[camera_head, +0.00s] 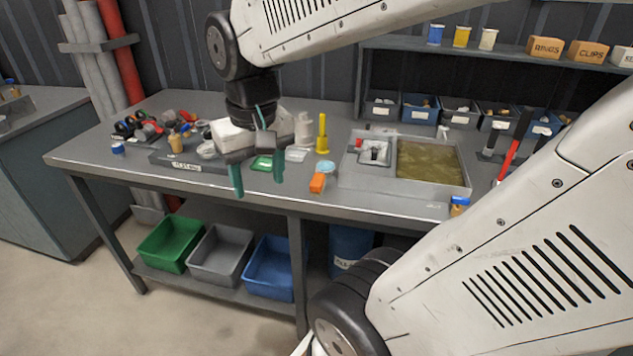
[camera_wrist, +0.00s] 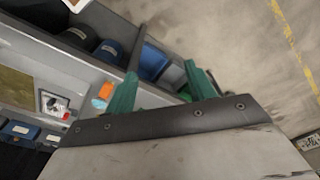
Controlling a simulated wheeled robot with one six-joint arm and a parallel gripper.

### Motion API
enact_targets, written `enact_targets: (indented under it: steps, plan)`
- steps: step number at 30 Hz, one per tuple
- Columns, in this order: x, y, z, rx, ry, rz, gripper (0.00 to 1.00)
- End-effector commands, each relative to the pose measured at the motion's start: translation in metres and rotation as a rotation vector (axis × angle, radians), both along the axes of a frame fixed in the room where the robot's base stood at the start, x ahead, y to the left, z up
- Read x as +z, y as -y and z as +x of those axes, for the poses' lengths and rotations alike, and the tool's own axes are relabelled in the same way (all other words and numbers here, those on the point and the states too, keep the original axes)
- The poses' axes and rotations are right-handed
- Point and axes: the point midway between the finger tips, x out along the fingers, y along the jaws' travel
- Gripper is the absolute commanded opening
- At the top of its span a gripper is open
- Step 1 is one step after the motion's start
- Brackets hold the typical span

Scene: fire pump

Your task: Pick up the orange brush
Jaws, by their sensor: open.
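The orange brush (camera_head: 317,183) shows as a small orange block shape near the front edge of the workbench, and its bristles cannot be made out. A pale blue round item lies just behind it. My gripper (camera_head: 258,180), with two teal fingers spread apart and nothing between them, hangs to the left of the brush, over the front part of the bench. In the wrist view the brush (camera_wrist: 105,91) appears just left of the left finger of my gripper (camera_wrist: 160,85), apart from it, and partly visible beside the finger.
A sink-like tray (camera_head: 345,180) with murky liquid is right of the brush. A yellow upright tool (camera_head: 322,135) and a white bottle (camera_head: 304,130) stand behind. Tools and a dark labelled tray (camera_head: 185,163) are to the left. Green, grey and blue bins (camera_head: 268,270) sit below.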

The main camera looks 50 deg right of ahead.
Motion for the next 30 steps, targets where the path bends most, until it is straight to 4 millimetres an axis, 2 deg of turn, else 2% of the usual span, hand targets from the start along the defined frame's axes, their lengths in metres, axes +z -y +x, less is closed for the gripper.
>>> enact_targets:
  steps: [1,3,6,12,15,20,30]
  plan:
    - [-0.007,0.024,0.016,-0.102,-0.019,0.007,0.55]
    - [-0.016,0.057,0.035,-0.232,-0.029,0.015,0.55]
    - [-0.034,0.108,0.054,-0.411,-0.043,0.025,0.55]
    - [-0.074,0.198,0.064,-0.695,-0.061,0.044,0.55]
    - [-0.089,0.226,0.062,-0.779,-0.065,0.049,0.55]
    - [-0.103,0.244,0.060,-0.836,-0.067,0.053,0.55]
    - [-0.142,0.246,0.060,-0.838,-0.069,0.054,0.55]
